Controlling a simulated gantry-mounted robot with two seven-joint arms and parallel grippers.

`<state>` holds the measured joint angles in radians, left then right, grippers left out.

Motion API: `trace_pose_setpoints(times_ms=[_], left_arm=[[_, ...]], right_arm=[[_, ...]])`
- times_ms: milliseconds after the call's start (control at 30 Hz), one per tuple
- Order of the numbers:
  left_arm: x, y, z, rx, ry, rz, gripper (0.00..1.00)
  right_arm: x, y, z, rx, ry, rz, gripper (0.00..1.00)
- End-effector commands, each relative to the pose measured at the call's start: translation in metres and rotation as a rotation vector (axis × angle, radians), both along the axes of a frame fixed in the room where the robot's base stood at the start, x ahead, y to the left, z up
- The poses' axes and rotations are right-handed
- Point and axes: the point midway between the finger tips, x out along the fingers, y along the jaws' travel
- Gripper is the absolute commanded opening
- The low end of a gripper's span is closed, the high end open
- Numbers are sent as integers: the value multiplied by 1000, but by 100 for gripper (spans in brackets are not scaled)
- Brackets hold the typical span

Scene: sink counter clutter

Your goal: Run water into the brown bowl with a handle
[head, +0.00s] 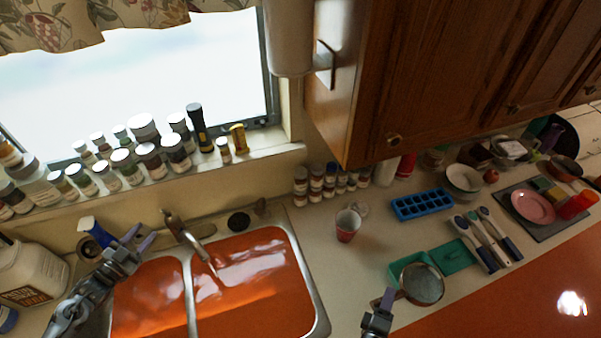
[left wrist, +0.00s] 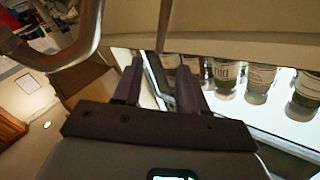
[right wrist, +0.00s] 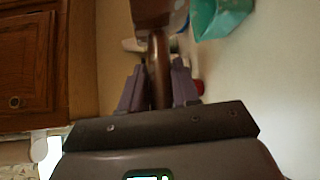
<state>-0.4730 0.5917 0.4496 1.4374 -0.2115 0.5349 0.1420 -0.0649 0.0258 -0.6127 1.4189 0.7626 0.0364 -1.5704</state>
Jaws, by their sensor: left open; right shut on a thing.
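The brown bowl with a handle (head: 421,286) is at the counter's front, beside the green tray. Its handle points to the lower left, and the bowl also shows in the right wrist view (right wrist: 150,12). My right gripper (head: 384,300) is shut on the handle (right wrist: 159,75). The faucet (head: 190,238) stands behind the double sink (head: 318,308), its spout over the basins; a curved metal part of it shows in the left wrist view (left wrist: 55,55). My left gripper (head: 143,240) is open and empty, left of the faucet. The bowl's contents are unclear.
Several jars (head: 150,158) line the windowsill behind the sink. A red cup (head: 347,226), a blue ice tray (head: 422,204) and a green tray (head: 458,255) stand on the counter. A large white jug (head: 28,272) is at far left. The counter between sink and bowl is mostly clear.

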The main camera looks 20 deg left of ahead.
Motion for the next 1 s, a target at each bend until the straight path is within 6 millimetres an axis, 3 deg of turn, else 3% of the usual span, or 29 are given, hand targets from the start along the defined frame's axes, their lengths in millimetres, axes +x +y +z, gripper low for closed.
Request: trace_pose_setpoints(times_ms=[267, 600, 1000], left_arm=[[40, -1, 0, 0, -4, 0, 42], [93, -3, -2, 1, -5, 0, 42], [114, -4, 1, -1, -1, 0, 42]], right_arm=[[1, 0, -4, -1, -4, 0, 0], [1, 0, -39, -1, -4, 0, 0], [1, 0, -50, 0, -4, -1, 0]])
